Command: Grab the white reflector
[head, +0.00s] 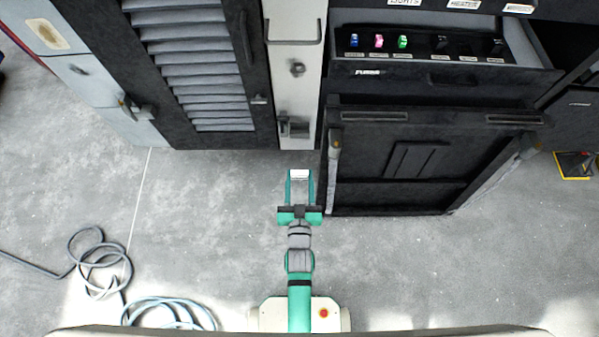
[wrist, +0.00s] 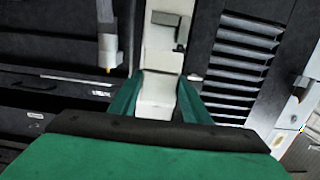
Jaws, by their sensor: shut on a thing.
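The white reflector (head: 299,173) is a small, pale, block-like piece between the tips of my gripper's green fingers. My gripper (head: 300,180) is shut on it, over the grey floor in front of the cabinets in the head view. In the wrist view the reflector (wrist: 156,100) shows as a white piece between the two green fingers, against a pale panel behind it. Its lower part is hidden by the dark edge of my gripper.
A black cabinet (head: 400,155) stands right of my gripper, with an open tray (head: 440,78) of coloured fuses above it. A louvred dark door (head: 205,75) and pale panel (head: 296,95) stand ahead. Coiled hoses (head: 100,262) lie at lower left.

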